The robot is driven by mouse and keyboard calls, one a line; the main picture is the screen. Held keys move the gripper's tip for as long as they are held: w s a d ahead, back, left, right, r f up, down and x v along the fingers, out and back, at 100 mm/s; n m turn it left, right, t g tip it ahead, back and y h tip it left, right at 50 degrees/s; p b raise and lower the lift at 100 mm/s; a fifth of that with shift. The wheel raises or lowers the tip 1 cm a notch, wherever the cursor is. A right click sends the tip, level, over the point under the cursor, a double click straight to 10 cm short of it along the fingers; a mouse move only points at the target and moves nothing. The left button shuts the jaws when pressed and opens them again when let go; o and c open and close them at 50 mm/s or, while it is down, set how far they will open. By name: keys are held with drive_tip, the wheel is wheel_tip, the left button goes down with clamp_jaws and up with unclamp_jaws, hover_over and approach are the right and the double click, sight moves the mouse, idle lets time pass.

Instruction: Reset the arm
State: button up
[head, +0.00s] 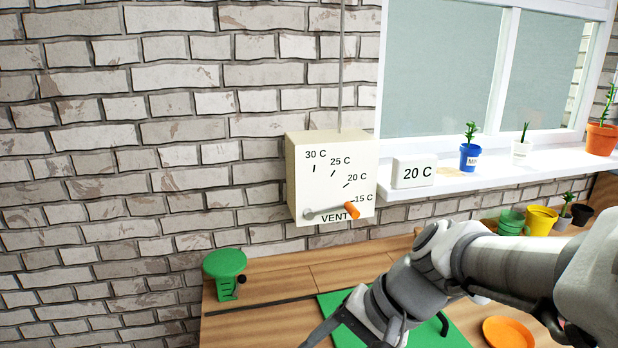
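My gripper (345,338) is at the bottom of the head view, over the green mat (330,303) on the wooden bench. Its two fingers spread apart, with nothing visible between them. The fingertips run to the lower picture edge, so their ends are hidden. My arm reaches in from the right, bent down towards the bench.
A vent box (300,185) with an orange-tipped lever (351,210) near 15 C hangs on the brick wall. A 20 C sign (414,172) and potted plants stand on the sill. A green stool-like object (225,263), pots (541,220) and an orange dish (508,333) are on the bench.

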drive_tip(key=s+d+r+n+t+h+p, duration=0.1)
drive_tip(key=s+d+r+n+t+h, duration=0.1)
drive_tip(key=d, duration=0.4)
drive_tip(key=s+d+r+n+t+h+p, duration=0.1)
drive_tip(key=s+d+r+n+t+h, duration=0.1)
drive_tip(key=d+r+n+h, duration=0.1)
wheel_tip(320, 180, up, 2)
drive_tip(key=d+h, duration=0.1)
drive_tip(key=d, duration=0.1)
drive_tip(key=shift+s+d+h, duration=0.25)
drive_tip(key=shift+d+h, duration=0.05)
drive_tip(key=shift+d, duration=0.05)
drive_tip(key=shift+c, duration=0.3)
